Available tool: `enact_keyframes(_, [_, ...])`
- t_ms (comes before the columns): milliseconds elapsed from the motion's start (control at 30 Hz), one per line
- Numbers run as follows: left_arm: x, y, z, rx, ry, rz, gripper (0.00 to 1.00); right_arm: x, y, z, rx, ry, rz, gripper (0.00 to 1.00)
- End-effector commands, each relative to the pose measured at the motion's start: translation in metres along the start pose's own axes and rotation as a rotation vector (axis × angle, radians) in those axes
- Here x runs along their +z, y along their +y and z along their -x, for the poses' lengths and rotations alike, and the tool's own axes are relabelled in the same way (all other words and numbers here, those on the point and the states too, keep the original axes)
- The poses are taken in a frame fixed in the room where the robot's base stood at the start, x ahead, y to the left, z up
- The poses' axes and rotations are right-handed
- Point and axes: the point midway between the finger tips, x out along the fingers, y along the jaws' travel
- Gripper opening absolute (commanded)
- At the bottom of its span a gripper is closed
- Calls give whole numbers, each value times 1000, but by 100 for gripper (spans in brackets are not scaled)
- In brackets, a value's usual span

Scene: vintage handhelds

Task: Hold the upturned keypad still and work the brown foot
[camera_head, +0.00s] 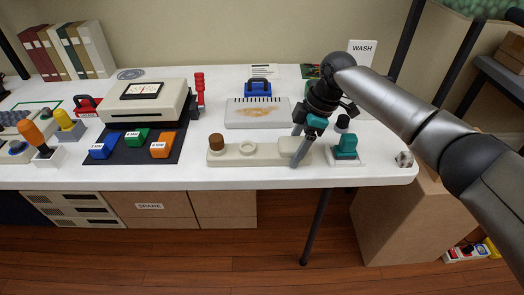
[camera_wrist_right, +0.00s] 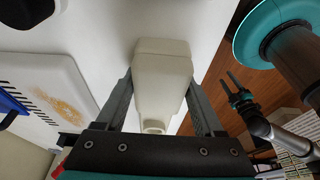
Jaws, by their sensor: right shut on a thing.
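The upturned keypad (camera_head: 268,158) is a long cream bar lying along the table's front edge. A round brown foot (camera_head: 217,142) stands up at its left end, and a cream ring (camera_head: 248,147) sits near its middle. My right gripper (camera_head: 299,153) is shut on the raised cream block at the keypad's right end, one finger on the front side. In the right wrist view the cream body (camera_wrist_right: 163,80) lies between the two fingers (camera_wrist_right: 165,105); the brown foot is not seen there. My left gripper (camera_wrist_right: 232,88) shows small in the wrist view, fingers apart and empty, away from the keypad.
A teal piece (camera_head: 346,146) on a white base stands just right of the keypad. A stained white pad (camera_head: 257,112) lies behind it. A dark mat (camera_head: 128,157) with blue, green and orange blocks lies to the left. The table's front edge is close.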

Motion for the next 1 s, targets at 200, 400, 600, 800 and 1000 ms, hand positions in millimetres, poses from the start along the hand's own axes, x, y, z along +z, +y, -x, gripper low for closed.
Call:
enact_keyframes(200, [0,0,1,0,0,0,50,1,0,-3,-1,0,0,0])
enact_keyframes(400, [2,0,1,1,-2,0,50,1,-1,-3,-3,-1,0,0])
enact_keyframes(600, [0,0,3,0,-1,0,50,1,-1,-4,-4,-1,-1,0])
enact_keyframes(800, [-1,0,5,0,-1,0,50,1,-2,-4,-5,-1,-1,0])
enact_keyframes(1000, [-1,0,7,0,0,0,50,1,-2,-4,-6,-1,-1,0])
